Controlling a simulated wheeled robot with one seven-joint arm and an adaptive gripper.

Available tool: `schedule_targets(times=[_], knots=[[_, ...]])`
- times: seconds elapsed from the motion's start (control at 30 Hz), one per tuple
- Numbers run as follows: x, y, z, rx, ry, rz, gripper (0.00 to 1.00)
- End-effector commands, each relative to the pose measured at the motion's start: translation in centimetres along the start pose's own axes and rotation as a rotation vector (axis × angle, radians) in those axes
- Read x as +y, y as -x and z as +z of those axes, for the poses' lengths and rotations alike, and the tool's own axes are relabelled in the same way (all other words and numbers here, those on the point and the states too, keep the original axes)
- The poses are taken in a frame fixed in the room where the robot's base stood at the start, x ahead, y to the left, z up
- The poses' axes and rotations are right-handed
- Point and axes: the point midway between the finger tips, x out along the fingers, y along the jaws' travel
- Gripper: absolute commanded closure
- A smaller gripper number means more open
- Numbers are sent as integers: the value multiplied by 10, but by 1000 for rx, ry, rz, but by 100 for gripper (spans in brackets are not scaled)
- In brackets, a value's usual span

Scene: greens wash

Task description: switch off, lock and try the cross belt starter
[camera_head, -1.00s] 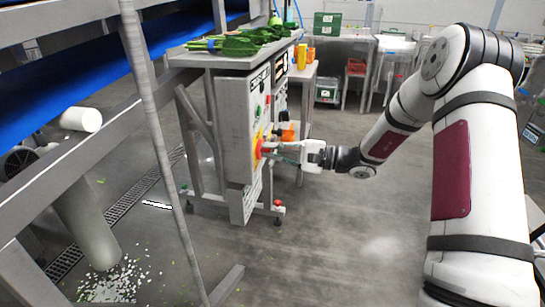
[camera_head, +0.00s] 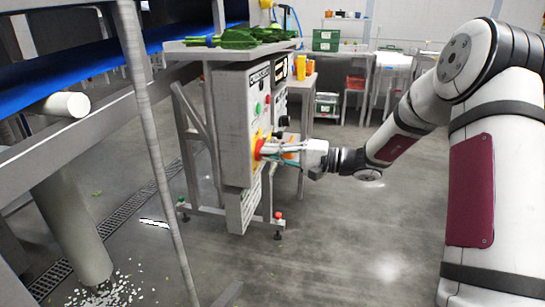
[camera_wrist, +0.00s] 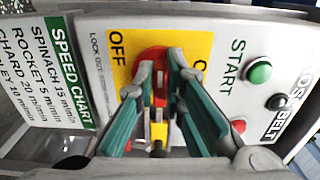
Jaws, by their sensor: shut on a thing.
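The cross belt starter is a grey box (camera_head: 234,112) on a metal stand. Its red rotary handle (camera_wrist: 151,53) sits on a yellow plate (camera_wrist: 199,47) marked OFF; a second marking is partly hidden. My gripper (camera_wrist: 161,75) has its fingers closed on either side of the red handle, and it reaches the box from the right in the head view (camera_head: 270,149). The fingers hide part of the handle, and I cannot tell its exact setting. A green START button (camera_wrist: 259,71), a red button (camera_wrist: 239,126) and a black button (camera_wrist: 277,102) are beside the plate.
A green speed chart (camera_wrist: 57,70) is beside the switch plate. Leafy greens (camera_head: 240,39) lie on the tray above the box. Orange and yellow cups (camera_head: 300,66) stand on a table behind. Open floor (camera_head: 350,235) lies to the right of the stand.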

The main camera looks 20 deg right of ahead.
Motion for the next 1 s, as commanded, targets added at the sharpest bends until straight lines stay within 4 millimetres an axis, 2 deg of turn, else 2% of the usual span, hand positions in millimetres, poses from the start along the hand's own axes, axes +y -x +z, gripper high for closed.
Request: schedule_targets(times=[0.3, 0.33, 0.4, 0.43, 0.77, 0.87, 1.0], knots=[[2, 1, 0, 2, 1, 5, 100], [2, 2, 0, 2, 1, 5, 87], [2, 1, 0, 2, 1, 4, 71], [2, 1, 0, 1, 1, 4, 69], [1, 3, 0, 1, 1, 2, 69], [1, 11, -1, 3, 2, 3, 69], [1, 35, -2, 6, 2, 4, 69]])
